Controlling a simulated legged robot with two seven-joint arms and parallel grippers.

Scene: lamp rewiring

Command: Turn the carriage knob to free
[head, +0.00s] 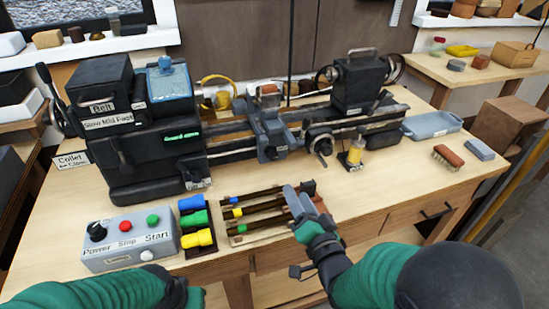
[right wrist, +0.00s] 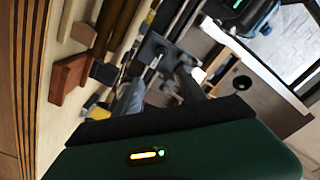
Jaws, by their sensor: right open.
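The lathe's blue-grey carriage (head: 272,137) sits about midway along the bed rails. A dark block with a spoked handwheel (head: 320,146) is just right of it. I cannot tell which small part is the carriage knob or how it is set. My right gripper (head: 298,202) is open, over the front of the tool rack, in front of and below the carriage, touching neither the carriage nor the handwheel.
The rack (head: 262,222) with long dark tools lies under my right gripper. A control box (head: 130,240) and coloured-handled tools (head: 196,222) stand front left. A yellow bottle (head: 355,153), a brush (head: 448,157) and a blue tray (head: 432,124) are at right. Bare bench lies front right.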

